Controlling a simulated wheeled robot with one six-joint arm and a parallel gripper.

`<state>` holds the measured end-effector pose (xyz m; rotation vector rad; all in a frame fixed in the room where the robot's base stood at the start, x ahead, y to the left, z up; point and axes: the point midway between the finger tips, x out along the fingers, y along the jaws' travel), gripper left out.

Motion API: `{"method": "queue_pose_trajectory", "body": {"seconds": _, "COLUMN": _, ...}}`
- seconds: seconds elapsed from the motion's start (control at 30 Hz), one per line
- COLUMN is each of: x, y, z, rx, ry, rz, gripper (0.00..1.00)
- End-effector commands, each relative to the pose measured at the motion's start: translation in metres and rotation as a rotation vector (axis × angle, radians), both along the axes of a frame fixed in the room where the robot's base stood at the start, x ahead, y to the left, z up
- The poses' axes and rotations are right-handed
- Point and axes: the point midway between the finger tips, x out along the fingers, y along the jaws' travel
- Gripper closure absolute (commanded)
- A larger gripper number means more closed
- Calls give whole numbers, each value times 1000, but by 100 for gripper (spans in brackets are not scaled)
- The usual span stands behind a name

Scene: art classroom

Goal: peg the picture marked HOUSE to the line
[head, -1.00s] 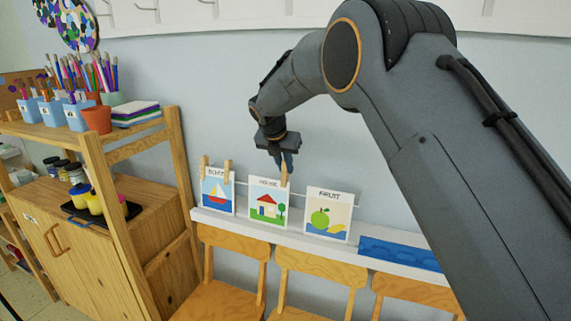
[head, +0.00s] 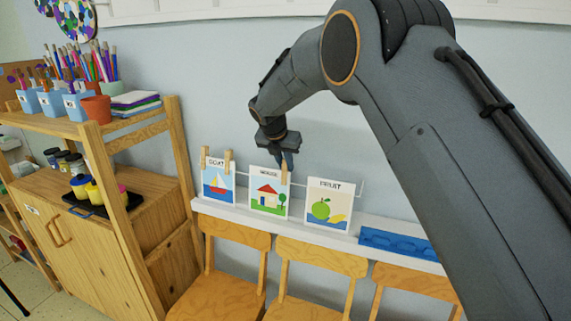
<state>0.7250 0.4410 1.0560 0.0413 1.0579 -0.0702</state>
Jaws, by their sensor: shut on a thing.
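The HOUSE picture (head: 268,196) shows a red-roofed house and stands upright at the line (head: 361,190), a thin pale rod above the white ledge. A wooden peg (head: 284,177) overlaps the picture's top right corner. My gripper (head: 287,160) points down just above that corner, shut on this peg. I cannot tell whether the peg also grips the line. I see no peg at the picture's top left corner. The fingertips are small and partly hidden.
The BOAT picture (head: 217,186) hangs to the left with two wooden pegs. The FRUIT picture (head: 329,205) stands to the right without visible pegs. A blue tray (head: 398,244) lies on the ledge (head: 345,237). Wooden chairs (head: 320,263) stand in front; a shelf (head: 145,119) is at left.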

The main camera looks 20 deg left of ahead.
Motion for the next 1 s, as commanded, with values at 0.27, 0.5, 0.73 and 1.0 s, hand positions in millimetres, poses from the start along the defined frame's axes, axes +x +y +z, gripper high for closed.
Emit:
{"method": "queue_pose_trajectory", "body": {"seconds": 0.27, "x": 1, "y": -1, "z": 0, "rx": 0, "ry": -1, "rz": 0, "gripper": 71}}
{"method": "queue_pose_trajectory", "body": {"seconds": 0.5, "x": 0, "y": 0, "z": 0, "rx": 0, "ry": 0, "rz": 0, "gripper": 64}}
{"method": "queue_pose_trajectory", "body": {"seconds": 0.73, "x": 0, "y": 0, "z": 0, "rx": 0, "ry": 0, "rz": 0, "gripper": 61}}
{"method": "queue_pose_trajectory", "body": {"seconds": 1.0, "x": 0, "y": 0, "z": 0, "rx": 0, "ry": 0, "rz": 0, "gripper": 55}}
